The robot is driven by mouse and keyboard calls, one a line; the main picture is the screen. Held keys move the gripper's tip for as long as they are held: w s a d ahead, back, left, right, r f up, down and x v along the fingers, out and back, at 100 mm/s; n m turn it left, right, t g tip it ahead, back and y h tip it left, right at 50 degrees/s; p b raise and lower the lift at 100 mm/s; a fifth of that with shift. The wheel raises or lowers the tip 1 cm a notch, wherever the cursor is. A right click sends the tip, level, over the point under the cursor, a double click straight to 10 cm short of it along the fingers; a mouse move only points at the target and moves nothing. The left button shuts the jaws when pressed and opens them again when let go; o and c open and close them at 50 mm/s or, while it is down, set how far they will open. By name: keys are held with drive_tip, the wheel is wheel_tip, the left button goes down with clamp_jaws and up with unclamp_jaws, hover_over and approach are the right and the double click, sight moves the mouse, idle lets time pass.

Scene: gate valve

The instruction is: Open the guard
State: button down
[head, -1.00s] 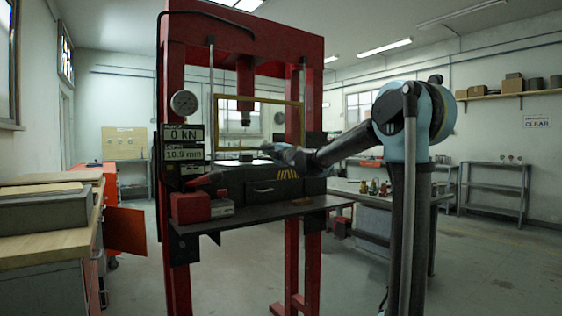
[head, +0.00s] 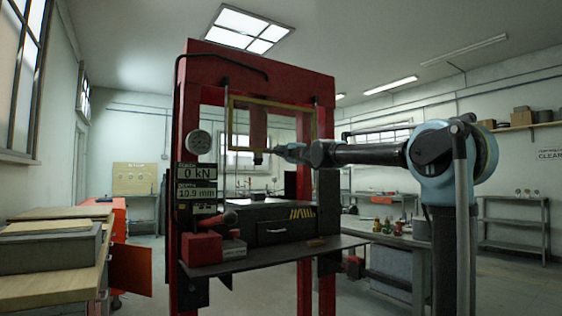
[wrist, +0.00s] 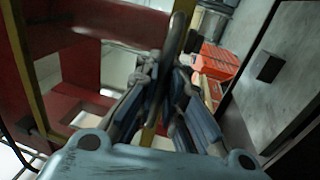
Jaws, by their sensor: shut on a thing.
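The guard (head: 229,122) is a yellow-framed, see-through panel on the front of the red press (head: 190,110). In the head view its top edge is close under the press's top beam. My gripper (head: 279,150) is at the guard's lower edge, reached from the right by my nearly level arm. In the wrist view my gripper (wrist: 163,88) is shut on a dark curved handle (wrist: 180,38) in front of a yellow frame bar (wrist: 150,132). The fingers hide part of the handle.
The press table (head: 270,252) carries a black drawer box (head: 272,232) and a red block (head: 201,248) below the guard. A gauge (head: 199,142) and a display (head: 197,172) hang on the left post. A wooden bench (head: 50,240) stands at left.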

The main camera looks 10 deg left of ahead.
drive_tip(key=shift+d, duration=0.1)
drive_tip(key=c, duration=1.7)
unclamp_jaws()
drive_tip(key=shift+d, duration=0.1)
drive_tip(key=v, duration=1.2)
drive_tip(key=shift+w, duration=0.1)
